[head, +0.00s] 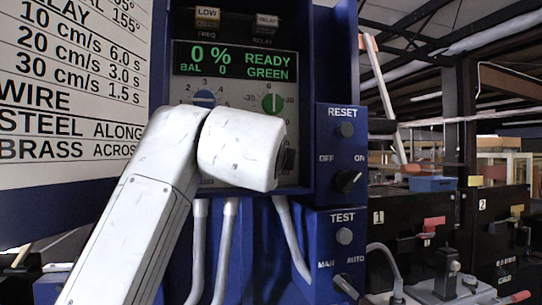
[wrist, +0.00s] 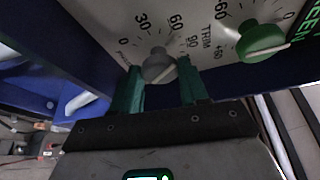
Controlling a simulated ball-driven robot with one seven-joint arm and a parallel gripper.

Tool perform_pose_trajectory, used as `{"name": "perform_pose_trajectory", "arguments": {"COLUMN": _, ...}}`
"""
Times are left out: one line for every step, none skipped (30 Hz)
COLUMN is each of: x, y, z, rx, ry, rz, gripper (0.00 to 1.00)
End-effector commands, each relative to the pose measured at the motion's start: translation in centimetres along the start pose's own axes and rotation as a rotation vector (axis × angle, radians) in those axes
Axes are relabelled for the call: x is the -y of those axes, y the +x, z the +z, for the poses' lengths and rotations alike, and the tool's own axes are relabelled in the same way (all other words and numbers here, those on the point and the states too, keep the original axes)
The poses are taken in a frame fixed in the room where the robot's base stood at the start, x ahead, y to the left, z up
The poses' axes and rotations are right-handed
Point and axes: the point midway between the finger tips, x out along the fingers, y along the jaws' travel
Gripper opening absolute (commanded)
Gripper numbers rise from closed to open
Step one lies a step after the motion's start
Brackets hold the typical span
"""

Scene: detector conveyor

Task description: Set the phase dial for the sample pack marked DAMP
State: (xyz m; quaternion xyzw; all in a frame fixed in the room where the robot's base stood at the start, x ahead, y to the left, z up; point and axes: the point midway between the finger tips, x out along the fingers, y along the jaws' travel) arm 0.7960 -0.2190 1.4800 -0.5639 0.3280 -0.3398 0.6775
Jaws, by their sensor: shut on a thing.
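In the wrist view my gripper (wrist: 160,78) has its two teal fingers on either side of a grey dial (wrist: 159,66) and is shut on it. A scale of 0, 30, 60 and 90 runs around this dial; its small label is hard to read. The dial's pointer is not clear. In the head view my white arm covers the lower panel, hiding this dial and my fingers. The display (head: 236,61) reads 0 %, BAL 0, READY, GREEN. No pack marked DAMP can be made out.
A green dial (wrist: 262,40) sits beside the grey one; it also shows in the head view (head: 272,103), near a blue dial (head: 204,98). RESET (head: 346,129) and TEST (head: 344,236) buttons are at right. A chart (head: 75,100) at left is partly cut off.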

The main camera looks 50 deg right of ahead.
Motion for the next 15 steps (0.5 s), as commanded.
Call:
{"name": "perform_pose_trajectory", "arguments": {"x": 0.1, "y": 0.03, "z": 0.01, "rx": 0.0, "ry": 0.03, "rz": 0.016, "gripper": 0.14}}
{"name": "perform_pose_trajectory", "arguments": {"x": 0.12, "y": 0.03, "z": 0.0, "rx": 0.0, "ry": 0.047, "rz": 0.023, "gripper": 0.14}}
{"name": "perform_pose_trajectory", "arguments": {"x": 0.15, "y": 0.03, "z": -0.01, "rx": -0.001, "ry": 0.071, "rz": 0.032, "gripper": 0.14}}
{"name": "perform_pose_trajectory", "arguments": {"x": 0.15, "y": 0.03, "z": -0.02, "rx": -0.001, "ry": 0.086, "rz": 0.039, "gripper": 0.14}}
{"name": "perform_pose_trajectory", "arguments": {"x": 0.15, "y": 0.03, "z": -0.02, "rx": -0.001, "ry": 0.102, "rz": 0.046, "gripper": 0.14}}
{"name": "perform_pose_trajectory", "arguments": {"x": 0.15, "y": 0.03, "z": -0.03, "rx": -0.001, "ry": 0.12, "rz": 0.053, "gripper": 0.14}}
{"name": "perform_pose_trajectory", "arguments": {"x": 0.16, "y": 0.03, "z": -0.04, "rx": -0.001, "ry": 0.133, "rz": 0.058, "gripper": 0.14}}
{"name": "perform_pose_trajectory", "arguments": {"x": 0.16, "y": 0.04, "z": -0.04, "rx": -0.001, "ry": 0.144, "rz": 0.063, "gripper": 0.14}}
{"name": "perform_pose_trajectory", "arguments": {"x": 0.16, "y": 0.04, "z": -0.05, "rx": -0.001, "ry": 0.158, "rz": 0.068, "gripper": 0.14}}
{"name": "perform_pose_trajectory", "arguments": {"x": 0.14, "y": 0.05, "z": -0.05, "rx": -0.001, "ry": 0.167, "rz": 0.072, "gripper": 0.14}}
{"name": "perform_pose_trajectory", "arguments": {"x": 0.13, "y": 0.05, "z": -0.05, "rx": -0.001, "ry": 0.176, "rz": 0.076, "gripper": 0.14}}
{"name": "perform_pose_trajectory", "arguments": {"x": 0.11, "y": 0.05, "z": -0.05, "rx": -0.001, "ry": 0.184, "rz": 0.081, "gripper": 0.14}}
{"name": "perform_pose_trajectory", "arguments": {"x": 0.09, "y": 0.05, "z": -0.05, "rx": -0.001, "ry": 0.19, "rz": 0.083, "gripper": 0.14}}
{"name": "perform_pose_trajectory", "arguments": {"x": 0.08, "y": 0.06, "z": -0.06, "rx": -0.001, "ry": 0.196, "rz": 0.086, "gripper": 0.14}}
{"name": "perform_pose_trajectory", "arguments": {"x": 0.07, "y": 0.06, "z": -0.06, "rx": -0.001, "ry": 0.202, "rz": 0.088, "gripper": 0.14}}
